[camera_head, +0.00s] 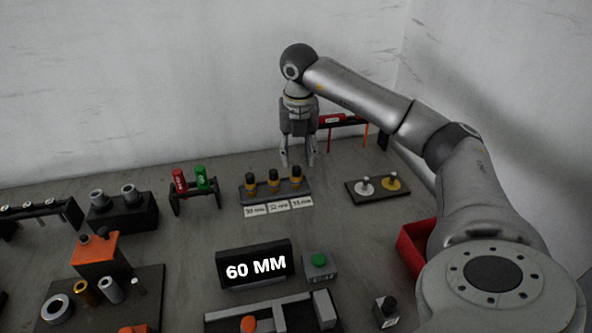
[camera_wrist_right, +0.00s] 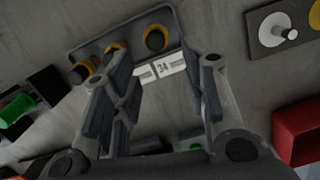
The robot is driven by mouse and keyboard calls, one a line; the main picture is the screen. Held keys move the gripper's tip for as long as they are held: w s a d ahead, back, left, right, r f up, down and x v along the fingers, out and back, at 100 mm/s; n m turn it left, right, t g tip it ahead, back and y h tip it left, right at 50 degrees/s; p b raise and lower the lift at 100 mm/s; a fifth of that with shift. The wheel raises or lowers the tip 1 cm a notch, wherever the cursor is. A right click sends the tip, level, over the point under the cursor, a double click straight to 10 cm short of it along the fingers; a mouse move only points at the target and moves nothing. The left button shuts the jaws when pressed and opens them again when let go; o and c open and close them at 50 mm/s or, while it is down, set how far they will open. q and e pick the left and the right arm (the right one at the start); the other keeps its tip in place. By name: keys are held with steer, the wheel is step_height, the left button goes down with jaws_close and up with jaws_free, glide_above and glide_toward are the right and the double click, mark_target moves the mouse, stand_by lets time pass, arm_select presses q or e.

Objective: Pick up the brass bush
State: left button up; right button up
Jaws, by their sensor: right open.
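The brass bush (camera_head: 85,291) appears to be the gold-coloured cylinder at the lower left of the head view, on a dark plate (camera_head: 150,282) between a pale ring (camera_head: 57,308) and a silver bush (camera_head: 111,290). The bush cannot be made out there. My left gripper is not in view.
The rack (camera_head: 246,197) has label cards in front. A "60 MM" display (camera_head: 254,265) and green button box (camera_head: 320,266) stand mid-table. An orange block (camera_head: 97,254) stands behind the bush. A red bin (camera_head: 412,250) is at right. Bare table lies left of the display.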

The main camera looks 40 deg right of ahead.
mark_target(297, 168)
step_height(297, 168, down, 2)
steer(key=shift+d+f, duration=0.1)
steer(key=shift+f, duration=0.15)
steer(key=f, duration=0.2)
steer(key=w+f, duration=0.1)
steer(key=f, duration=0.2)
steer(key=shift+w+d+f+p, duration=0.35)
steer(key=shift+d, duration=0.05)
steer(key=c, duration=0.7)
